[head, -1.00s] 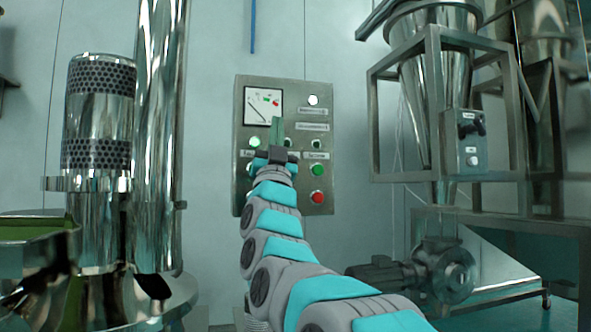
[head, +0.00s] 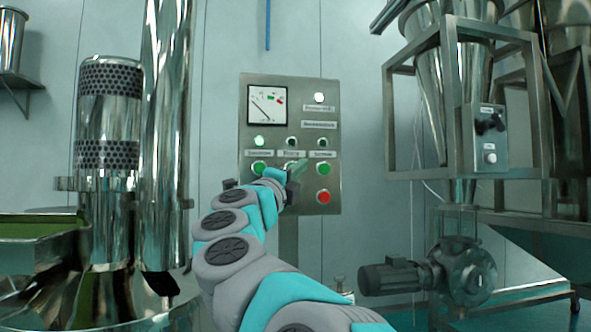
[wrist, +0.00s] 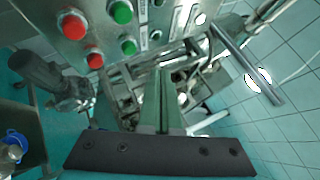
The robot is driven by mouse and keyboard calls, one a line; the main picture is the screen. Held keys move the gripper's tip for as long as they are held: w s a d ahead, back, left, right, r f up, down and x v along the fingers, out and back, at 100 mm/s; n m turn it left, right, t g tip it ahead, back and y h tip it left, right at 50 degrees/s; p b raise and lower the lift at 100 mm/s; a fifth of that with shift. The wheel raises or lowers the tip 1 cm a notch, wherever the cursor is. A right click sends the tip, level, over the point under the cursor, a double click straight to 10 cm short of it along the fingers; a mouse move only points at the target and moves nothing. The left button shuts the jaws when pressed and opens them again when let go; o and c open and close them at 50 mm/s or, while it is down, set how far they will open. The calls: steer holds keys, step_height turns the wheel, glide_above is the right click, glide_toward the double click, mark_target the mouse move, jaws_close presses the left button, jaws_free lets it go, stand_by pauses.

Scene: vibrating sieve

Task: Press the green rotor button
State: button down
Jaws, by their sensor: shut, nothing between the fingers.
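My gripper is shut and empty, in front of the panel's lower middle. In the wrist view its closed fingers (wrist: 163,100) point past the panel edge. An upper green button (wrist: 121,12) and a lower green button (wrist: 128,47) show there, apart from the fingers, each with a red one beside it.
A gauge (head: 268,104) and several lamps sit higher on the panel; the left lamp (head: 259,142) glows. A steel machine with a perforated column (head: 108,118) stands left. A framed hopper (head: 470,100) and a motor (head: 392,275) are at right.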

steer(key=shift+w, duration=0.1)
steer(key=w+a+p, duration=0.2)
steer(key=w+p, duration=0.2)
steer(key=w, duration=0.4)
steer(key=shift+w+a, duration=0.15)
steer(key=shift+a, duration=0.1)
stand_by(1.8)
steer(key=shift+w+r+p, duration=0.1)
steer(key=shift+p, duration=0.25)
steer(key=shift+w, duration=0.3)
